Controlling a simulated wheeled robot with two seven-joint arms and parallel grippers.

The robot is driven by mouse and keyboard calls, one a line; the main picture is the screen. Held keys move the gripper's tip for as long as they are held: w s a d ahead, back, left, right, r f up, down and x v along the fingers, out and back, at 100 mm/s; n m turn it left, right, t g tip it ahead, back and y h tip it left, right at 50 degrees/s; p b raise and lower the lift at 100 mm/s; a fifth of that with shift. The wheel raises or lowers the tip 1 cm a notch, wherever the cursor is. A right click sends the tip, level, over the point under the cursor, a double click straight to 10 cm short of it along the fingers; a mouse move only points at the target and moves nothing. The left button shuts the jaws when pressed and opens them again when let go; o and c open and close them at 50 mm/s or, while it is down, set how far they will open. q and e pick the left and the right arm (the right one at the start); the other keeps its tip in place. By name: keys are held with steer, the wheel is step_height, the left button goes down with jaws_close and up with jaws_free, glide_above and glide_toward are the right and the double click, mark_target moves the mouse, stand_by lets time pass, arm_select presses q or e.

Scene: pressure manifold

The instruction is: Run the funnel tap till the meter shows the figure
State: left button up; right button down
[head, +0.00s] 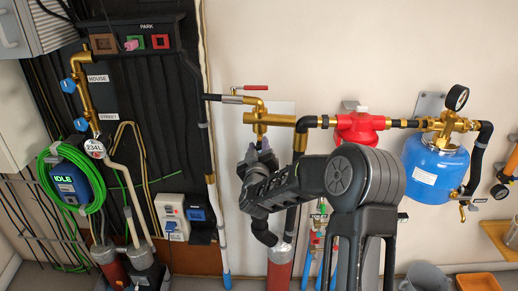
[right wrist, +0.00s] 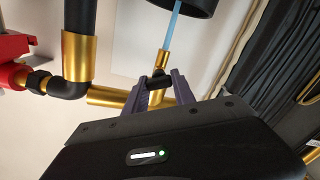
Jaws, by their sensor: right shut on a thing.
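My right gripper (head: 260,152) is at the brass pipework under the red-handled lever (head: 257,87). In the right wrist view its purple fingers (right wrist: 160,88) are shut on the small black tap handle (right wrist: 155,80). The brass tap spout (right wrist: 164,62) shows beside it, and a pale blue stream (right wrist: 173,25) runs between the spout and a black funnel (right wrist: 190,6). That view appears upside down. In the head view my arm hides the tap. The round white meter (head: 95,148) at the left appears to read 234L. My left gripper is out of view.
A blue box marked IDLE (head: 65,186) is wrapped in green hose. A red fitting (head: 358,125) and a blue vessel (head: 435,167) with a gauge (head: 457,97) are on the right. A grey bucket (head: 427,277) stands low at right. A black panel (head: 143,120) fills the left.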

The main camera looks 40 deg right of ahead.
steer(key=shift+n, duration=1.1)
steer(key=c, duration=1)
jaws_free()
steer(key=shift+c, duration=0.2)
steer(key=shift+s+a, duration=0.1)
steer(key=b+v, duration=0.1)
steer(key=v, duration=0.6)
steer(key=shift+s+a, duration=0.2)
